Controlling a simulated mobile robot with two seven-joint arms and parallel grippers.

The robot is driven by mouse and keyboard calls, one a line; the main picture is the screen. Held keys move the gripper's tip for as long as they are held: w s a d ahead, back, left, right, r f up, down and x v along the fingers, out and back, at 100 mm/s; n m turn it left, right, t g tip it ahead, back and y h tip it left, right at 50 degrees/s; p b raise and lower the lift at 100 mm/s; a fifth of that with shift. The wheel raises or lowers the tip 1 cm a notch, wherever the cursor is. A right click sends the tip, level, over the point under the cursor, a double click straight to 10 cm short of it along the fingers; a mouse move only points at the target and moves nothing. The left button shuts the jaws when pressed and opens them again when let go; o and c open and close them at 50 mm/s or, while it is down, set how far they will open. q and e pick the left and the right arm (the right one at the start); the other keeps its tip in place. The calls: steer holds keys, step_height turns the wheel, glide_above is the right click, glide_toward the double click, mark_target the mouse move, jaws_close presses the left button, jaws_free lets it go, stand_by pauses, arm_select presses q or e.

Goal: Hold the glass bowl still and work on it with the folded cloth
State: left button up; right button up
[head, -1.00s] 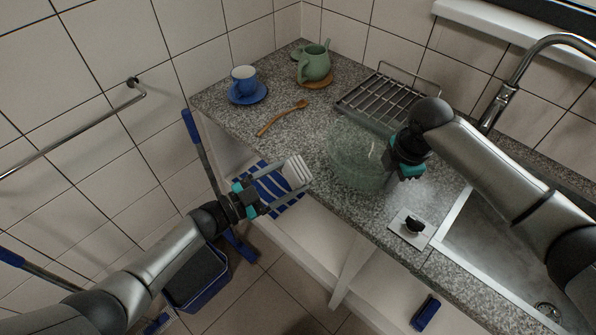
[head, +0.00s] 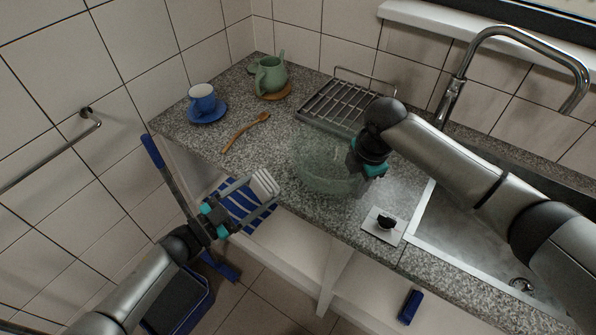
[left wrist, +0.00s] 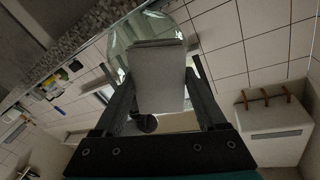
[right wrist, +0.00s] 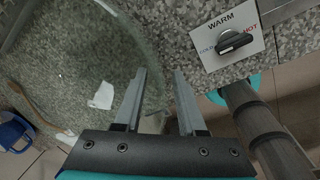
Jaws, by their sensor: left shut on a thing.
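The clear glass bowl (head: 318,165) sits on the granite counter near its front edge. It also shows in the left wrist view (left wrist: 150,25) and, at its rim side, in the right wrist view (right wrist: 100,45). My left gripper (head: 258,191) is shut on the folded cloth (head: 264,183), a pale flat pad, left of the bowl and apart from it. The cloth fills the space between the fingers in the left wrist view (left wrist: 160,80). My right gripper (right wrist: 161,75) is at the bowl's right side. Its fingers are apart, with the bowl's edge appearing between them; contact is unclear.
A blue cup (head: 202,98) on a saucer, a wooden spoon (head: 246,132), a green teapot (head: 271,75) and a wire rack (head: 340,105) stand behind. A labelled knob plate (head: 384,226) and the sink (head: 470,225) lie right.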

step_height(320, 180, up, 12)
steer(key=s, duration=0.1)
steer(key=shift+s+d, duration=0.25)
steer(key=shift+s, duration=0.15)
steer(key=shift+a+f, duration=0.1)
stand_by(0.4)
